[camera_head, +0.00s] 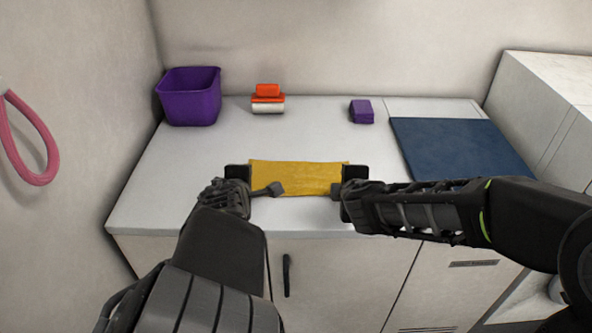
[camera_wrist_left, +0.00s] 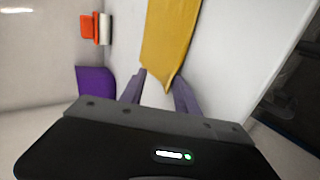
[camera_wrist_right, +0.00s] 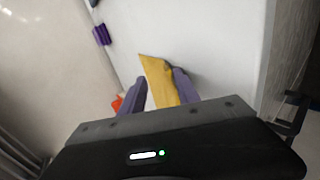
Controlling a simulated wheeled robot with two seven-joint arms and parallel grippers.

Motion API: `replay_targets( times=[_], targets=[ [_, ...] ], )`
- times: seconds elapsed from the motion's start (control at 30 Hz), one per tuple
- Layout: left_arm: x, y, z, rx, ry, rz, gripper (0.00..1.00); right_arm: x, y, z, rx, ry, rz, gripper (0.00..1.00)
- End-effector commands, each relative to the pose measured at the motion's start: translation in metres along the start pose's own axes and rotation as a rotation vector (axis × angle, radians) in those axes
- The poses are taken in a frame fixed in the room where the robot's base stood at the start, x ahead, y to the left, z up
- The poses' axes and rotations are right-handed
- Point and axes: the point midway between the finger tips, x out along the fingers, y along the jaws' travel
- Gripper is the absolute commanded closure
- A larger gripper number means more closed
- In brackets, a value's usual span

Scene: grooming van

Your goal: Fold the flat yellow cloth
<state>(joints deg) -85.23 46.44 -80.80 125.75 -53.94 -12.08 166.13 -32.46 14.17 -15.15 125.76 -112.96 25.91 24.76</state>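The yellow cloth (camera_head: 298,177) lies as a wide strip near the front edge of the white counter. It also shows in the left wrist view (camera_wrist_left: 168,38) and the right wrist view (camera_wrist_right: 158,80). My left gripper (camera_head: 255,181) is at the cloth's left end, its fingers apart with the end of the cloth between or just beyond them. My right gripper (camera_head: 345,182) is at the right end, fingers also apart, with the cloth between them. I cannot tell whether any finger touches the cloth. The gripper parts hide both ends partly in the head view.
The white counter (camera_head: 190,190) is clear around the cloth. A purple bin (camera_head: 190,98), an orange and white roller (camera_head: 267,100) and a small purple block (camera_head: 362,111) stand along the back. A dark blue mat (camera_head: 460,148) lies at the right. A pink loop (camera_head: 40,150) hangs at the left wall.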

Motion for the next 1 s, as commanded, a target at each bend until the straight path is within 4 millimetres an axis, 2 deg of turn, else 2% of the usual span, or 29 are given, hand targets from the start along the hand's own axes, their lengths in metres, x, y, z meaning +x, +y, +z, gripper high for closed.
replay_targets(
  times=[0.17,0.33,0.7,1.0],
  targets=[
    [-0.013,0.008,0.002,-0.007,-0.007,0.001,0.60,-0.013,0.008,-0.001,0.004,0.002,0.002,0.60],
    [-0.039,0.022,0.002,-0.003,-0.008,0.004,0.60,-0.038,0.021,-0.001,0.005,0.002,0.004,0.60],
    [-0.095,0.036,0.001,0.002,-0.004,0.002,0.60,-0.094,0.036,-0.001,0.001,0.001,0.002,0.60],
    [-0.101,0.037,-0.002,0.000,0.000,-0.002,0.60,-0.101,0.037,-0.002,-0.001,0.001,-0.002,0.60]
  ],
)
